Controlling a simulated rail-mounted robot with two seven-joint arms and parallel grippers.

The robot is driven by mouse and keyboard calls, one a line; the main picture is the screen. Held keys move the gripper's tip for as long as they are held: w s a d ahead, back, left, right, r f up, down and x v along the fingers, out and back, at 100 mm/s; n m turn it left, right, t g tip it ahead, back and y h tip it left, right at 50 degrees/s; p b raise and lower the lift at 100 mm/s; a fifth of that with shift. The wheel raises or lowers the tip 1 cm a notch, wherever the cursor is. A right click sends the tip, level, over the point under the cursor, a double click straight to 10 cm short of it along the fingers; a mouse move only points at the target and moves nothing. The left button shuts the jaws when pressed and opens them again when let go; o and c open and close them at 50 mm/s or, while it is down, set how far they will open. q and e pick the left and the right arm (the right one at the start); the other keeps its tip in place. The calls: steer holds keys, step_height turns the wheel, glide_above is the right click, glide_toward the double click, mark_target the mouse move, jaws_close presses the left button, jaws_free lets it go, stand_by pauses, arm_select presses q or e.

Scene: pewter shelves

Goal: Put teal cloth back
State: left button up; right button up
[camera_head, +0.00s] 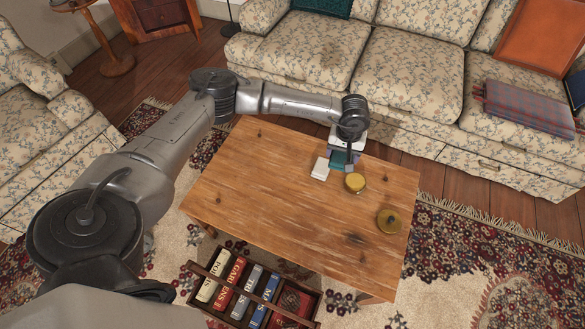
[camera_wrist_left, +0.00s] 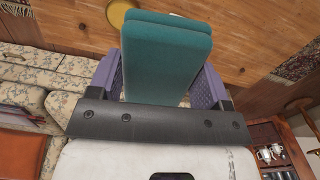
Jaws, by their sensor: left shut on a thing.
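A folded teal cloth (camera_wrist_left: 166,55) fills the middle of the left wrist view, between the purple fingers of my left gripper (camera_wrist_left: 160,82). The gripper is shut on it, with one finger against each side. In the head view my left gripper (camera_head: 341,157) is over the far edge of the wooden table (camera_head: 270,200), and the teal cloth (camera_head: 338,159) shows only as a small patch under the wrist. Whether the cloth touches the tabletop is hard to tell. My right gripper is not in view.
A crate of books (camera_head: 318,308) is at the near edge. A sofa (camera_head: 410,75) stands behind. The table's left half is clear.

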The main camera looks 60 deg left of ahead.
arm_select(q)
steer(key=s+a+f+n+b, duration=0.2)
steer(key=a+f+n+b, duration=0.15)
steer(key=a+f, duration=0.75)
steer(key=b, duration=0.6)
glide_above(292, 161)
steer(key=d, duration=0.1)
steer(key=shift+m, duration=0.25)
steer(key=f, duration=0.8)
steer(key=shift+d+f, duration=0.2)
steer(key=shift+f, duration=0.1)
steer(key=shift+s+a+f+b, duration=0.1)
steer(key=shift+a+f+b, duration=0.1)
steer(key=shift+a, duration=0.15)
steer(key=shift+a+f+b, duration=0.1)
steer(key=shift+a+b, duration=0.1)
steer(key=shift+a, duration=0.1)
step_height(292, 161, down, 4)
steer(key=b, duration=0.2)
steer(key=shift+b, duration=0.4)
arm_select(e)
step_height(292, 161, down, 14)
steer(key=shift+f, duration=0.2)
